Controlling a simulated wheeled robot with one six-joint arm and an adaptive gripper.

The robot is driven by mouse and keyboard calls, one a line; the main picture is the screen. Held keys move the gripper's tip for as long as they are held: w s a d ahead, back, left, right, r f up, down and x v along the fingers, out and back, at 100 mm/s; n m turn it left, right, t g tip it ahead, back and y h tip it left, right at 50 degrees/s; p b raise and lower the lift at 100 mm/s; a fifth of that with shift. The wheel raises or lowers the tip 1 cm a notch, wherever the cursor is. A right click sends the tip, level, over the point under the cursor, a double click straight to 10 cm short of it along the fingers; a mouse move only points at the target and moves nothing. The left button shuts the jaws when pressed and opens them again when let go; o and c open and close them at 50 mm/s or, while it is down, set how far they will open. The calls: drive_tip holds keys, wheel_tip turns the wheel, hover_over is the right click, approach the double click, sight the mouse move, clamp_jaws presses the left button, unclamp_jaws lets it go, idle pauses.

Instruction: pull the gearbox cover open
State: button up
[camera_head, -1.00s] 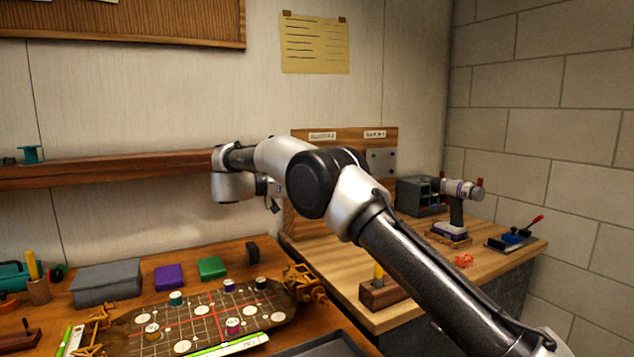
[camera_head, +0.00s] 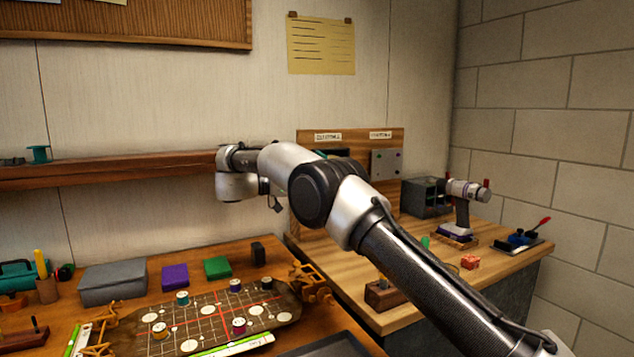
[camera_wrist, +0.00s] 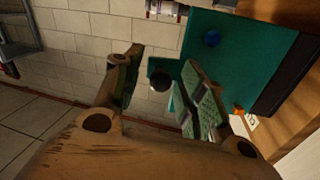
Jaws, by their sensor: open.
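In the wrist view, my gripper (camera_wrist: 162,72) is open, with one finger on each side of a dark round knob (camera_wrist: 160,81). The knob sits by a small teal bracket beside a larger teal panel (camera_wrist: 245,62), which seems to be the gearbox cover. I cannot tell whether the fingers touch the knob. The right finger overlaps the teal part and hides some of it. A blue round button (camera_wrist: 211,39) is on the panel. In the head view, my arm hides much of the wooden board (camera_head: 394,142), and the cover cannot be made out clearly.
A grey plate (camera_head: 385,164) is on the board. A grey bin (camera_head: 425,197), a drill-like tool (camera_head: 462,200) and a small red part (camera_head: 470,262) stand on the right bench. The left bench holds a grid mat (camera_head: 210,312) and several coloured blocks. A wooden shelf (camera_head: 110,170) runs along the wall.

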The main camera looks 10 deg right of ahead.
wheel_tip(320, 180, up, 10)
drive_tip(key=shift+f, duration=0.1)
idle(0.4)
